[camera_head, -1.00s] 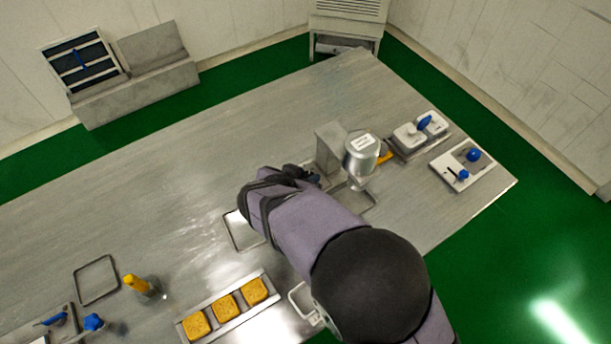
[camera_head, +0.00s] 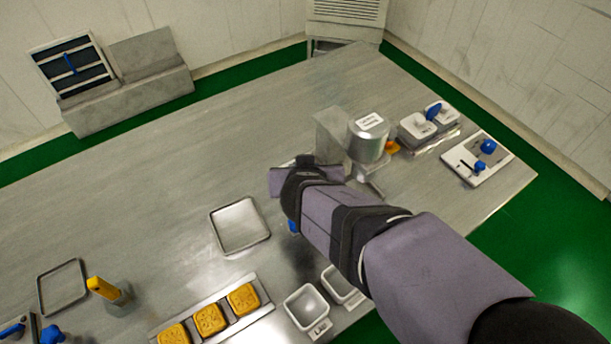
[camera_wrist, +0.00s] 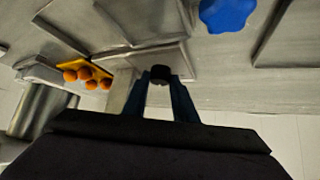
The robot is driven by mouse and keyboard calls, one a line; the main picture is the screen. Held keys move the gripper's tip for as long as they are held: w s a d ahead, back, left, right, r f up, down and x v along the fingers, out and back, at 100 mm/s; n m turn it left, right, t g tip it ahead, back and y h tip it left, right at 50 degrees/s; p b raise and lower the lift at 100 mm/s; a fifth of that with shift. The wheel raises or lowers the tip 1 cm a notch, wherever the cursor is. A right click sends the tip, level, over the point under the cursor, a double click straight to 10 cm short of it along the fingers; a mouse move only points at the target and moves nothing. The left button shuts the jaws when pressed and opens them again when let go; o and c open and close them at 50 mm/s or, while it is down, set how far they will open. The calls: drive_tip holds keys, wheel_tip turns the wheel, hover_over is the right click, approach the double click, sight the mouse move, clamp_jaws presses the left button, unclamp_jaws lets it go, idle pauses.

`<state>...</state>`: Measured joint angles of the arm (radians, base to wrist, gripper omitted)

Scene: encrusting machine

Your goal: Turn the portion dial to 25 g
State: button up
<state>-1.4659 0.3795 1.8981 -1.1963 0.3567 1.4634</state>
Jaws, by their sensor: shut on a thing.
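The encrusting machine (camera_head: 332,138) stands right of centre on the steel table, with a round metal hopper (camera_head: 370,143) bearing a white label. In the wrist view, my gripper (camera_wrist: 160,80) has its two dark blue fingers closed on either side of a small black knob (camera_wrist: 160,71), which appears to be the portion dial. The dial's scale and pointer cannot be read. In the head view, my arm hides the fingertips and the dial. The hopper also shows at the left of the wrist view (camera_wrist: 38,112).
A blue star-shaped knob (camera_wrist: 228,14) is near the gripper in the wrist view. An empty tray (camera_head: 240,226), a rack with yellow-orange pieces (camera_head: 243,299) and white tubs (camera_head: 306,306) lie nearer. A white panel with blue knobs (camera_head: 480,160) is right. The table's middle left is clear.

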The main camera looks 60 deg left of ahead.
drive_tip(key=shift+n+g, duration=0.4)
drive_tip(key=shift+n, duration=0.1)
drive_tip(key=o, duration=1)
drive_tip(key=shift+o, duration=0.2)
drive_tip(key=shift+d+r, duration=0.1)
drive_tip(key=v, duration=0.7)
drive_tip(key=shift+d, duration=0.15)
